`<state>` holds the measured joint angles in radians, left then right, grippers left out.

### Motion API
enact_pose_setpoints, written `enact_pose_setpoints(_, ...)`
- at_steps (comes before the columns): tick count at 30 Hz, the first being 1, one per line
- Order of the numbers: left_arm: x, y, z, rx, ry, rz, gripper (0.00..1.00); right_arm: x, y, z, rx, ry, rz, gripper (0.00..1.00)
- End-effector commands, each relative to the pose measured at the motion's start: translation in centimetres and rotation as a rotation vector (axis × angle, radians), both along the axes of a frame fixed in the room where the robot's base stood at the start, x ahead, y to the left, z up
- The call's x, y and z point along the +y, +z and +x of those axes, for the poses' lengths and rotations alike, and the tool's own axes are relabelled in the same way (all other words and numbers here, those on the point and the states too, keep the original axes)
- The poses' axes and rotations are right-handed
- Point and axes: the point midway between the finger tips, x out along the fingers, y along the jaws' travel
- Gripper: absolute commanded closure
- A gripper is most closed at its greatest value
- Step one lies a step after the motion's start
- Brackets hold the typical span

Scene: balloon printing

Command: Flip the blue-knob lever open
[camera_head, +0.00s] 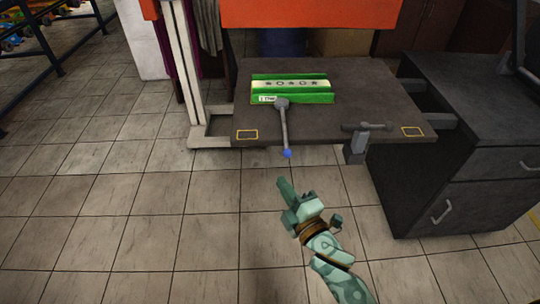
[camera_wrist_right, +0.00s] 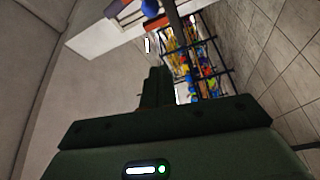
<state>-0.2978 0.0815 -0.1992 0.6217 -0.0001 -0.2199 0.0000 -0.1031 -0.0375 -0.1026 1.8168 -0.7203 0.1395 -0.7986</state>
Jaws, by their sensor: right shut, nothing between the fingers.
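The lever (camera_head: 284,125) is a thin grey rod. It runs from a grey pivot on the dark table down past the table's front edge and ends in a blue knob (camera_head: 287,153). My right gripper (camera_head: 283,184) is a little below the knob in the head view, apart from it, with its fingers pointing up toward it. It is shut and empty. In the right wrist view its dark fingers (camera_wrist_right: 155,76) are together. A blue round shape shows at the top edge there, but I cannot tell if it is the knob. My left gripper is out of view.
A green tray (camera_head: 292,98) with a patterned strip lies on the dark table (camera_head: 355,85). A grey clamp-like handle (camera_head: 362,128) sits at the front edge, right of the lever. A dark drawer cabinet (camera_head: 460,150) stands right. Tiled floor is free in front.

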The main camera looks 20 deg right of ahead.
Motion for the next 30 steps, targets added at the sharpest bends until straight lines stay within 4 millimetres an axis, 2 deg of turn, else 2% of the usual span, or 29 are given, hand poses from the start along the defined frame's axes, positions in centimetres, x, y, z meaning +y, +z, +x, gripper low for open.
enact_pose_setpoints(10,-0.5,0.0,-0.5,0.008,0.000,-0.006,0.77,0.0,-0.1,0.1,0.001,-0.001,-0.005,1.00)
enact_pose_setpoints(14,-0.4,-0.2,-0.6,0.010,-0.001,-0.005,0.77,0.2,-0.2,1.1,0.002,-0.001,-0.005,1.00)
enact_pose_setpoints(17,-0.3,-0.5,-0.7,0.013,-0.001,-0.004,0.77,0.4,-0.1,2.6,0.000,0.000,-0.004,1.00)
enact_pose_setpoints(27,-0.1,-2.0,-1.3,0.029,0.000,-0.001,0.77,1.6,0.2,9.7,0.002,-0.001,-0.004,1.00)
enact_pose_setpoints(28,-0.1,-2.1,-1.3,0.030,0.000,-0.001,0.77,1.7,0.2,10.2,0.003,-0.001,-0.005,1.00)
enact_pose_setpoints(30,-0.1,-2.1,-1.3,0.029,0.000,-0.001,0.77,0.2,-0.1,9.7,0.006,-0.002,-0.008,1.00)
